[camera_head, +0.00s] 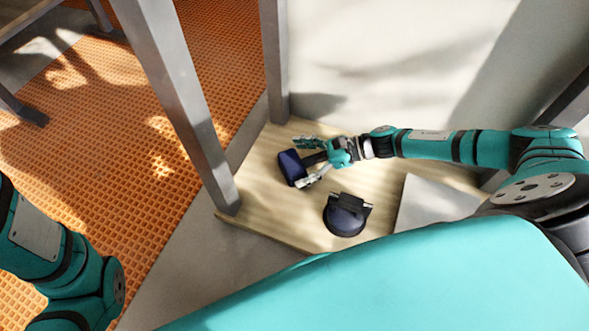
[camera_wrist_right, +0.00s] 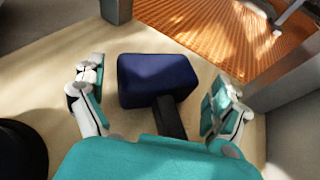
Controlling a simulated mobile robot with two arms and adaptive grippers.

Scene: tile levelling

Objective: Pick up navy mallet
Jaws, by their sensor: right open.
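The navy mallet lies on a pale wooden board. Its blue block head (camera_head: 291,168) is at the left and its dark handle (camera_head: 315,158) points right, toward my right gripper's palm. My right gripper (camera_head: 305,163) is open, with one finger on the far side of the mallet and one on the near side. In the right wrist view the mallet head (camera_wrist_right: 157,80) sits between the spread fingers, with a gap on both sides. The black handle (camera_wrist_right: 169,118) runs back under the gripper body, which hides its end. My left gripper is out of the picture; only part of my left arm shows.
A round dark navy tool with a black top bar (camera_head: 346,214) stands on the board (camera_head: 262,218) near the mallet. A grey flat tile (camera_head: 436,200) lies to the right. Grey metal posts (camera_head: 186,100) rise at the board's left and back. Orange waffle matting (camera_head: 120,130) covers the floor.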

